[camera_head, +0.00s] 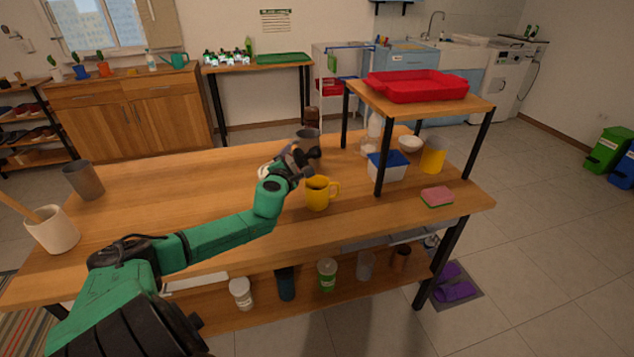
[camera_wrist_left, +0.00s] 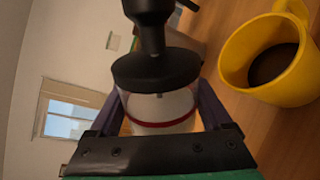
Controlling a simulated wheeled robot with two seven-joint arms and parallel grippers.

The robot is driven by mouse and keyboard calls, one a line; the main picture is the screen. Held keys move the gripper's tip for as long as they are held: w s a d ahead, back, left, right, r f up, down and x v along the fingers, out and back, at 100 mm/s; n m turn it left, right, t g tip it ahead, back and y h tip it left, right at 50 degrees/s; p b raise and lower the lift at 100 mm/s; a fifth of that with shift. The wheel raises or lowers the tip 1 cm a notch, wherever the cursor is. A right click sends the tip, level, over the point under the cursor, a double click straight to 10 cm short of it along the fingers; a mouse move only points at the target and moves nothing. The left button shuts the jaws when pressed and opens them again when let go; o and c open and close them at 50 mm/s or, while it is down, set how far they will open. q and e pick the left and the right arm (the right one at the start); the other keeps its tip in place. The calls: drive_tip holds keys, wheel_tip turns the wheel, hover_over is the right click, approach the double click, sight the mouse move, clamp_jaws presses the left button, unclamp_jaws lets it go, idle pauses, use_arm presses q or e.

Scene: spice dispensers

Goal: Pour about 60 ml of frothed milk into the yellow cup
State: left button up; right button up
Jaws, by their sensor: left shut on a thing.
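A yellow cup (camera_head: 318,195) with a handle stands upright on the wooden table, just below and right of my left gripper. In the wrist view the yellow cup (camera_wrist_left: 270,58) is at the upper right, with dark content inside. My left gripper (camera_head: 296,160) is shut on a container (camera_wrist_left: 165,105) with a pale body, a red band, a black lid and a black knob. The container is held near the cup and apart from it; in the head view it is mostly hidden by the gripper and looks tilted. No stream of milk shows. My right gripper is not in view.
A small raised shelf with a red tray (camera_head: 415,86) is at the right, above a blue-lidded box (camera_head: 388,167) and another yellow container (camera_head: 433,156). A sponge (camera_head: 437,197) lies nearby. The table's left middle is clear.

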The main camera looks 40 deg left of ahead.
use_arm(q)
drive_tip(key=shift+w+d+r+m+g+y+p, duration=0.2)
drive_tip(key=shift+m+p, duration=0.3)
drive_tip(key=shift+p, duration=0.65)
drive_tip(key=shift+s+a+r+m+g+y+p, duration=0.1)
drive_tip(key=shift+r+m+p, duration=0.3)
drive_tip(key=shift+p, duration=0.75)
idle(2.3)
